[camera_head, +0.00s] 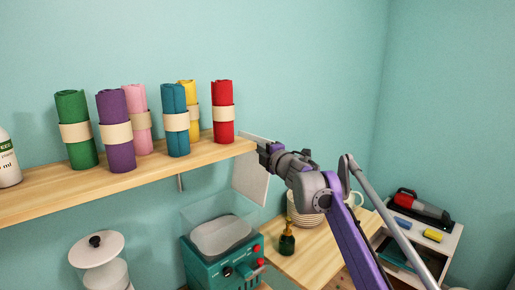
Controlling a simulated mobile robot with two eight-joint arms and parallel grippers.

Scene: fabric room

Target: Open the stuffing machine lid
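The teal stuffing machine (211,262) stands at the bottom centre, with clear walls on top and a pale tray (220,236) showing inside. A pale flat panel (250,182) stands steeply up at the machine's back right edge; it looks like the raised lid. Its upper part is partly hidden by the shelf end and my gripper. My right gripper (262,152) reaches in from the right, pointing left, close to the panel's upper part and the shelf end. Whether it touches the panel, and how its fingers stand, is too small to tell. My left gripper is out of view.
A wooden shelf (45,190) with several coloured fabric rolls ends just left of my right gripper. A dark green bottle (287,240) and a striped pot (304,212) stand on the wooden table (318,252). A white canister (98,255) stands lower left.

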